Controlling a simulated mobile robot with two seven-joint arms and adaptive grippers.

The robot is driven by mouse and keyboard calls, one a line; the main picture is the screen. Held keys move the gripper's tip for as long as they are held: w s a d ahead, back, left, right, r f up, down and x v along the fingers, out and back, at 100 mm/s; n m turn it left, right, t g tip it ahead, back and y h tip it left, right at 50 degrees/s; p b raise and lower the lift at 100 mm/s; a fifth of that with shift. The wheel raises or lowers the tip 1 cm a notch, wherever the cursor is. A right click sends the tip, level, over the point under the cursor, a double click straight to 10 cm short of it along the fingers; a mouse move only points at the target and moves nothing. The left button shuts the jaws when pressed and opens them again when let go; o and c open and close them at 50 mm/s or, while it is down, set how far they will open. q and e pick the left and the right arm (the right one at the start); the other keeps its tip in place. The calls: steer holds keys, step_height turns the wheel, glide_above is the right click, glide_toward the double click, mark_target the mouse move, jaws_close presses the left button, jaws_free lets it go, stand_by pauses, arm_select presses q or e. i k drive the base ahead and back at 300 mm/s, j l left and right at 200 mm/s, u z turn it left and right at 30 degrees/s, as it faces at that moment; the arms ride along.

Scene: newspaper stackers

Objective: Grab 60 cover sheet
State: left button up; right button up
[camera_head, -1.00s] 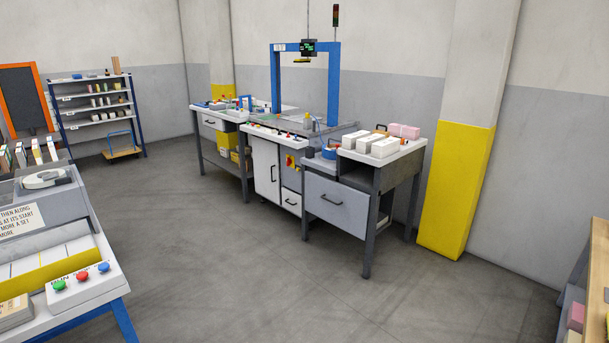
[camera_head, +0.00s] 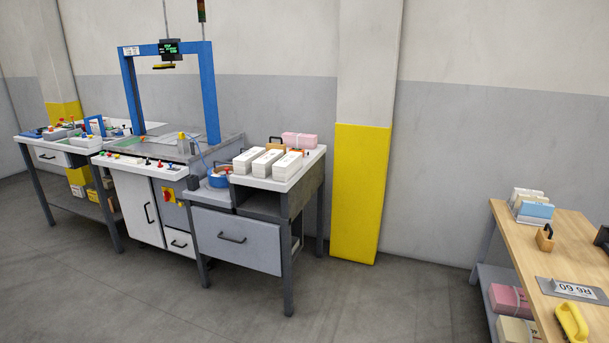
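No gripper of mine is in the head view. I cannot tell for certain which thing is the 60 cover sheet. On the wooden table (camera_head: 558,238) at the right, a grey plate (camera_head: 569,289) carries the marking "R6 60", seen upside down. Behind it stands a rack of upright sheets or cards, white ones (camera_head: 522,193) and a light blue one (camera_head: 537,210). Pink (camera_head: 508,298) and cream (camera_head: 517,330) stacks lie on the shelf under the table. The table's right part is cut off by the picture edge.
A strapping machine with a blue arch (camera_head: 210,95) stands at the left. White bundles (camera_head: 268,163) and a pink bundle (camera_head: 300,140) lie on its side table. A yellow-based pillar (camera_head: 358,195) stands behind. Open floor (camera_head: 380,305) lies between. A yellow handled tool (camera_head: 572,323) is on the wooden table.

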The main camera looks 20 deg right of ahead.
mark_target(558, 287)
steer(key=i+l+z, duration=0.1)
steer(key=i+z, duration=0.65)
steer(key=i+j+z, duration=0.15)
steer(key=i+z, duration=0.8)
steer(key=z, duration=0.25)
steer(key=i+j+z, duration=0.25)
steer(key=z, duration=0.15)
steer(key=i+j+z, duration=0.15)
steer(key=z, duration=0.25)
steer(key=i+j+z, duration=0.2)
steer(key=z, duration=0.15)
steer(key=i+j+z, duration=0.2)
steer(key=z, duration=0.2)
